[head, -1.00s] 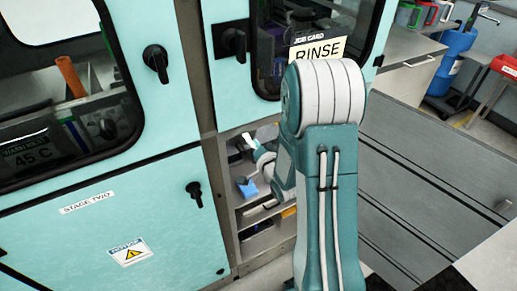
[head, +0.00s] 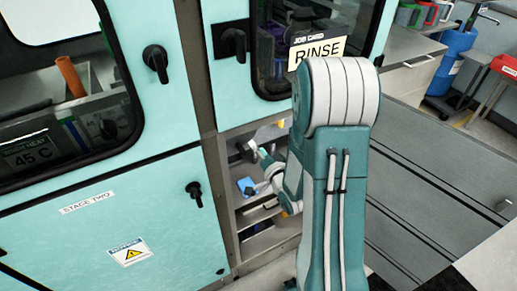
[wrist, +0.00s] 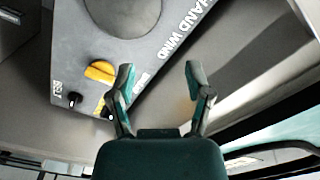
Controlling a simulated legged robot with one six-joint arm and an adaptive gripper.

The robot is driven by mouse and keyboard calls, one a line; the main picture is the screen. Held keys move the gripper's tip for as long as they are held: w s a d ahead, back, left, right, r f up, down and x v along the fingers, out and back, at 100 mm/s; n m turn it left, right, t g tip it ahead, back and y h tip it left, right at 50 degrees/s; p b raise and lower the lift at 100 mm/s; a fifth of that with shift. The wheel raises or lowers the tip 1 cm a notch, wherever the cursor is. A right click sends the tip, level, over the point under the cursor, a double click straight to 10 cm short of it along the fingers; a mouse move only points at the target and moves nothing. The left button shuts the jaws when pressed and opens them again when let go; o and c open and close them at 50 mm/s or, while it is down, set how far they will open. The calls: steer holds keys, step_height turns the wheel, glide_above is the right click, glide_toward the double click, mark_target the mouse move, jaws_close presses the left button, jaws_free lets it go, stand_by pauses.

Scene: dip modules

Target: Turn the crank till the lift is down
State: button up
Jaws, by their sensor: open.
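In the wrist view a dark grey panel (wrist: 75,35) marked HAND WIND carries a round dark disc (wrist: 122,12), cut off by the top edge. Below the disc is a yellow knob (wrist: 101,71). I cannot tell whether the disc or the knob is part of the crank. My gripper (wrist: 158,76) is open with nothing between its fingers, apart from the yellow knob and to its right in that view. In the head view my gripper (head: 263,153) is at the open bay under the job card, partly hidden by my arm. The lift cannot be made out.
A small black switch (wrist: 74,99) sits on the panel below the yellow knob. In the head view a blue object (head: 246,186) lies in the bay (head: 240,222). Teal cabinet doors with black handles (head: 156,62) stand left and above.

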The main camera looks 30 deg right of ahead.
steer(key=shift+f, duration=0.1)
steer(key=n, duration=1.7)
glide_toward(240, 148)
steer(key=f, duration=0.1)
steer(key=w, duration=1.1)
steer(key=shift+f, duration=0.1)
jaws_close()
